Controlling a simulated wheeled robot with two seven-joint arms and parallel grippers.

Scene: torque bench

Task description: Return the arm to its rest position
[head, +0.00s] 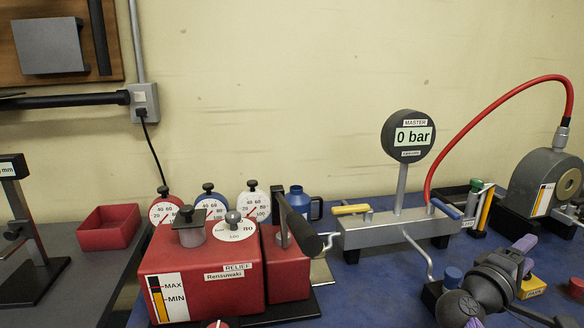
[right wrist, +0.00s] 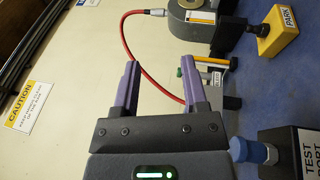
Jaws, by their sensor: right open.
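My right gripper (head: 527,257) is at the lower right of the head view, above the blue bench top, beside the master gauge stand. In the right wrist view its two purple fingers (right wrist: 163,66) stand apart with nothing between them. The dark arm link and wrist hide part of the bench there. My left gripper is not in view.
A red pump unit (head: 205,270) with a lever stands at centre left. The master gauge (head: 408,136) reads 0 bar. A red hose (head: 480,105) arcs to a grey round device (head: 540,180). A yellow PARK block (right wrist: 281,34) and a TEST PORT block (right wrist: 290,150) are near the gripper.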

